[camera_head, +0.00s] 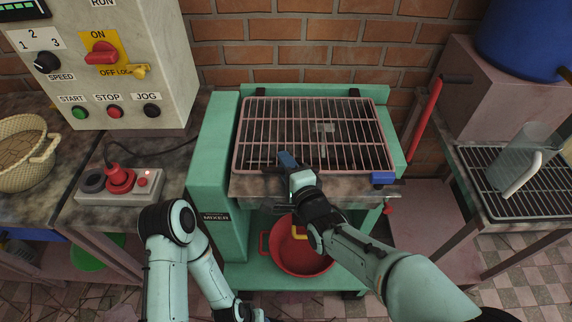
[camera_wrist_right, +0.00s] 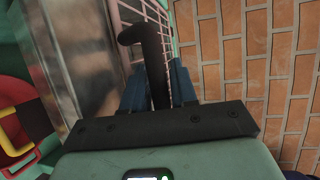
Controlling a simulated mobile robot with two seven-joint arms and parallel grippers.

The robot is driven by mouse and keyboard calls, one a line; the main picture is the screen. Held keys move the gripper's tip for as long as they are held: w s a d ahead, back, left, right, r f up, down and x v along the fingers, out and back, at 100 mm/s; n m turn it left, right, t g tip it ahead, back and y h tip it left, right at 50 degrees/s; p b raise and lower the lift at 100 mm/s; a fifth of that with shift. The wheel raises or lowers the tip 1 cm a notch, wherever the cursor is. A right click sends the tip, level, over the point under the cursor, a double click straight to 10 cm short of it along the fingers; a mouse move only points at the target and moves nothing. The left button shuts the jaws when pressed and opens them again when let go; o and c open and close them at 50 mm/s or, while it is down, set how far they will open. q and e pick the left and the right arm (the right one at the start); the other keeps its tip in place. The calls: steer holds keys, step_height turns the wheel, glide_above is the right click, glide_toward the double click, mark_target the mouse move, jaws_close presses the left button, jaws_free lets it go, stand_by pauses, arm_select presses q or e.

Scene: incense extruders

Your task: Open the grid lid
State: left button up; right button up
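The grid lid (camera_head: 345,130), a pinkish wire grating in a frame, lies flat and closed over the top of the green mixer (camera_head: 225,150). My right gripper (camera_head: 287,160) is at the lid's front edge, left of its middle. In the right wrist view, the blue fingers of my right gripper (camera_wrist_right: 158,85) stand close on both sides of a dark curved handle (camera_wrist_right: 150,45), and seem to touch it. Part of the grid shows behind it (camera_wrist_right: 130,18). My left arm is folded at the lower left; its gripper is out of view.
A red pot (camera_head: 300,258) sits on the mixer's lower shelf. A control box (camera_head: 110,60) and a switch block (camera_head: 118,187) stand to the left. A red lever (camera_head: 427,112) and a rack with a clear jug (camera_head: 525,160) are to the right. A brick wall is behind.

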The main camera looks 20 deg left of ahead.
jaws_close()
steer(key=shift+r, duration=0.15)
